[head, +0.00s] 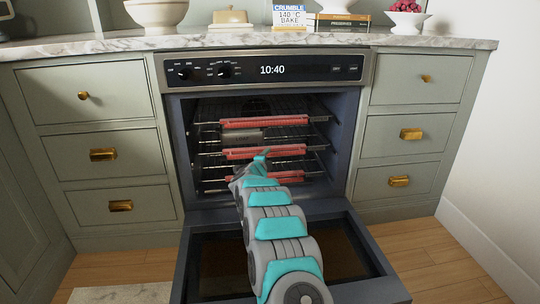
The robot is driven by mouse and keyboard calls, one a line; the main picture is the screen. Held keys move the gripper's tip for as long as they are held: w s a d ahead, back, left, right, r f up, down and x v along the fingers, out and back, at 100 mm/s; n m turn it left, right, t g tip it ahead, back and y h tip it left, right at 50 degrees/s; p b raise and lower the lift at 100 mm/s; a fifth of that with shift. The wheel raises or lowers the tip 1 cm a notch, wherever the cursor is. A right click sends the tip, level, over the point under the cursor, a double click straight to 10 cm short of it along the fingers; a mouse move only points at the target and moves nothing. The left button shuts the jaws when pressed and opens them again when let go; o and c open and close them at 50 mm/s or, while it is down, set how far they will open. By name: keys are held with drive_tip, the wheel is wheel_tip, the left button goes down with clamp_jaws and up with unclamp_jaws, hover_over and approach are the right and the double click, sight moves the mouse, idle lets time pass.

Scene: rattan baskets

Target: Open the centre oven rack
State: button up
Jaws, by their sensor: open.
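The oven (345,150) stands open, with its door (365,270) folded down flat. Inside are three wire racks, each with a red front strip. The centre rack (285,151) sits between the upper rack (264,122) and the lower rack (292,180). The centre rack appears pushed in, level with the others. My gripper (262,157) is open at the oven mouth, in front of the centre rack's red strip and covering part of it. I cannot tell whether the fingers touch the strip.
Grey-green drawers with brass handles flank the oven on the left (100,133) and right (412,113). Wooden floor (450,255) is clear at the right.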

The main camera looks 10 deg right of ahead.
sight(269, 155)
drive_tip(key=shift+x, duration=0.9)
drive_tip(key=shift+w+d+p, duration=0.25)
drive_tip(key=shift+w+p, duration=0.05)
drive_tip(key=shift+p+x, duration=0.3)
drive_tip(key=shift+x, duration=0.6)
drive_tip(key=shift+a+f, duration=0.1)
drive_tip(key=shift+a, duration=0.05)
drive_tip(key=shift+c, duration=0.4)
clamp_jaws()
